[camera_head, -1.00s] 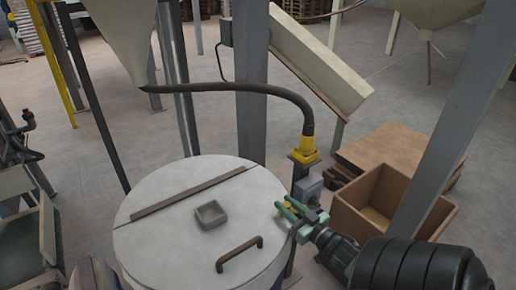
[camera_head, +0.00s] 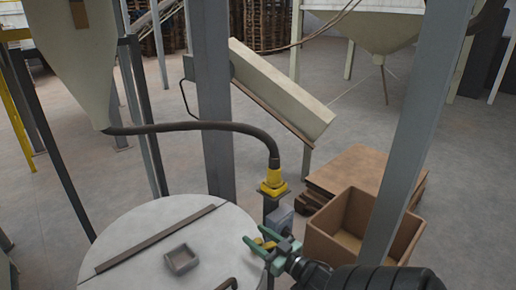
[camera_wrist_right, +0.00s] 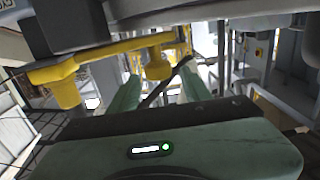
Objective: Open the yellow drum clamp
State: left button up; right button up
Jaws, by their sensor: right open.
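The yellow drum clamp (camera_head: 264,243) shows as a small yellow piece at the right rim of the round, pale-lidded drum (camera_head: 215,240). My right gripper (camera_head: 256,237) has green fingers, open on either side of this yellow piece in the head view. In the right wrist view, a yellow bar with rounded ends (camera_wrist_right: 110,55) runs across the upper left. One end hangs beyond the spread green fingers (camera_wrist_right: 160,78), apparently in line with the gap. Whether the fingers touch the yellow part I cannot tell. My left gripper is out of view.
A black hose (camera_head: 200,126) ends in a yellow fitting (camera_head: 273,182) on a post behind my gripper. A cardboard box (camera_head: 342,228) and a grey upright (camera_head: 412,140) stand at the right. The lid carries a handle, a bar and a small square tray (camera_head: 181,261).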

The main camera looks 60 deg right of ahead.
notch_tip(320, 180, up, 11)
jog(key=p, duration=0.9)
notch_tip(320, 180, up, 7)
jog(key=b, duration=0.1)
send_over(258, 240)
